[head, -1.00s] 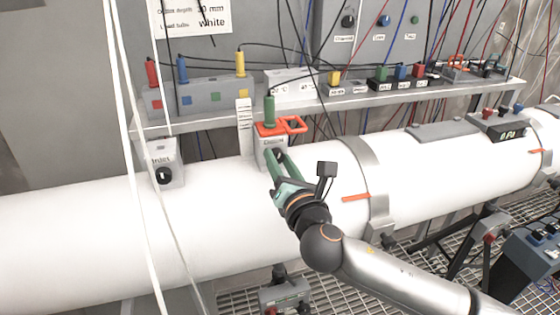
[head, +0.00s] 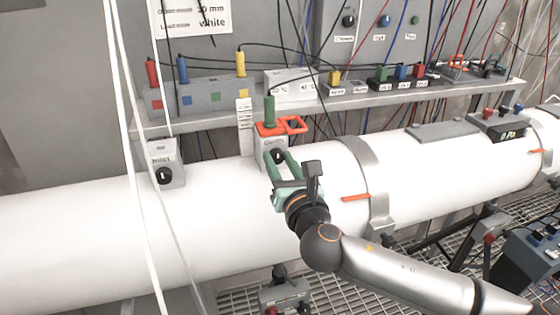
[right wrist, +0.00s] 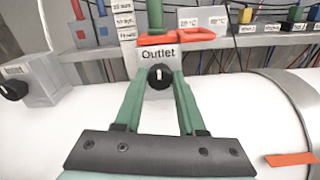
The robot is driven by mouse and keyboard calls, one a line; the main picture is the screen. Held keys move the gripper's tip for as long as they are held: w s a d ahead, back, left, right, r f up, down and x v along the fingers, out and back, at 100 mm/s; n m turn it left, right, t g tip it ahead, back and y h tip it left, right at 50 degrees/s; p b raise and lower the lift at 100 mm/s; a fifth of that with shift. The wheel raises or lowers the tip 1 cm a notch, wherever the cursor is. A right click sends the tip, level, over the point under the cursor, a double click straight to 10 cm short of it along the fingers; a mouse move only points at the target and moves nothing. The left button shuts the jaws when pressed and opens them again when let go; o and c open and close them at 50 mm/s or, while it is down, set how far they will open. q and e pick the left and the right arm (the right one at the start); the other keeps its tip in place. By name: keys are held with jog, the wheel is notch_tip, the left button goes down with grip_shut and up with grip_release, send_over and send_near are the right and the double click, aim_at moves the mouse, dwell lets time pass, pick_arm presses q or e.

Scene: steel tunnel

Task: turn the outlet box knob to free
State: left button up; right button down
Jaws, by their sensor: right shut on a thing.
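The outlet box (head: 267,148) is a grey box on top of the white pipe, with a green plug and an orange-red clip on it. In the right wrist view the box (right wrist: 182,53) reads "Outlet". Its black knob (right wrist: 160,77) faces me, with a white pointer line that looks about upright. My right gripper (head: 279,158) is shut on the knob. In the right wrist view its two green fingers (right wrist: 160,82) lie on the left and right sides of the knob. My left gripper is not in view.
An inlet box (head: 175,154) with its own black knob stands on the pipe to the left. A shelf (head: 215,118) behind carries plug boxes and cables. White cords (head: 133,150) hang at the left. A metal band (head: 368,180) circles the pipe at right.

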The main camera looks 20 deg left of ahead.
jog(key=shift+r, duration=0.15)
jog(key=c, duration=0.5)
grip_release()
jog(key=shift+s+d+f, duration=0.2)
jog(key=shift+s+d, duration=0.2)
jog(key=shift+s, duration=0.1)
jog(key=b+v, duration=0.1)
jog(key=v, duration=1)
jog(key=shift+b, duration=0.4)
